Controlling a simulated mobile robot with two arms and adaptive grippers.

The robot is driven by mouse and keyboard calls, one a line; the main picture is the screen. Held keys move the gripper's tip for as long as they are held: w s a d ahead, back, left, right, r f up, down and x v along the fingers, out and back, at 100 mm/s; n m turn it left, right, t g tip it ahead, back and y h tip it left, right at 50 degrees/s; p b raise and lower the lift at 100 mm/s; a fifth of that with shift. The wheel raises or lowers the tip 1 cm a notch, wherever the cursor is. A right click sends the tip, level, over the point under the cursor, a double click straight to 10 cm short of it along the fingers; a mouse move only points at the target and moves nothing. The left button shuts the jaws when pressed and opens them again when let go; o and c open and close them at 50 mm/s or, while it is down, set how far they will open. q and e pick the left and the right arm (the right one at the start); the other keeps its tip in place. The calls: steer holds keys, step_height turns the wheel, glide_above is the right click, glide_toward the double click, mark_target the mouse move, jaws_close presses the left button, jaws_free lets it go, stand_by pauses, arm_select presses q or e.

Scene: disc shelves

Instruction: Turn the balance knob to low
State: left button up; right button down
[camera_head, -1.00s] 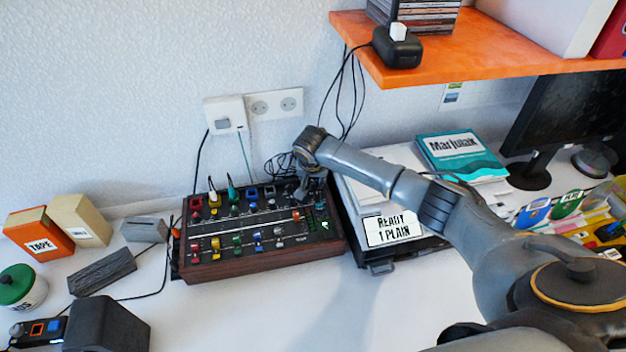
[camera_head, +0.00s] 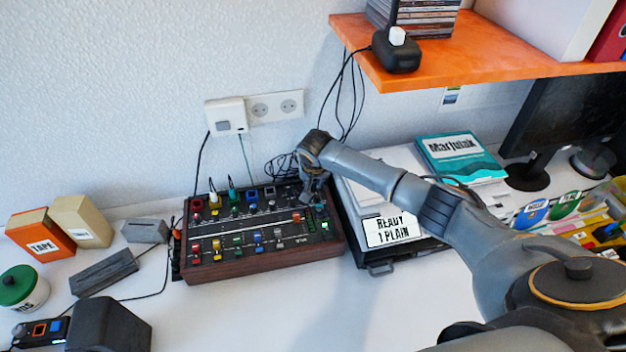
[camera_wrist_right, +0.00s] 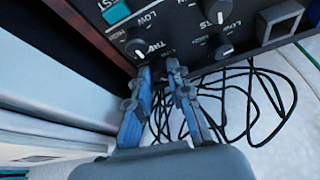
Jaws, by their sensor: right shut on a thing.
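The mixer (camera_head: 262,262) is a dark panel with wooden sides, carrying rows of coloured knobs and sliders. My right gripper (camera_head: 316,196) is at the mixer's far right corner, pointing down at the panel. In the right wrist view its two fingertips (camera_wrist_right: 159,70) are close together at the panel's edge, shut on a small knob that they mostly hide. A dark round knob (camera_wrist_right: 135,47) sits just beyond the left fingertip, beside partly readable lettering with "LOW" above it. I cannot read a balance label. My left gripper is not in view.
Loose black cables (camera_wrist_right: 240,100) lie behind the panel. An orange shelf (camera_head: 470,52) overhangs at upper right. The white table is clear in front of the mixer.

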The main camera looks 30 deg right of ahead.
steer(key=n+y+p, duration=0.1)
steer(key=n, duration=0.1)
steer(key=shift+d+n+p, duration=0.15)
steer(key=shift+n+p, duration=0.15)
steer(key=shift+n, duration=0.1)
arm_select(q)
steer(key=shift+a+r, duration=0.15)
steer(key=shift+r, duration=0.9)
arm_select(e)
steer(key=shift+d+n+y, duration=0.1)
steer(key=shift+n+y, duration=0.6)
steer(key=shift+n, duration=1)
steer(key=c, duration=1.5)
jaws_free()
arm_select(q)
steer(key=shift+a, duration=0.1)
arm_select(e)
steer(key=shift+r, duration=0.1)
steer(key=v, duration=1.1)
steer(key=shift+s+r, duration=0.3)
steer(key=shift+s, duration=0.05)
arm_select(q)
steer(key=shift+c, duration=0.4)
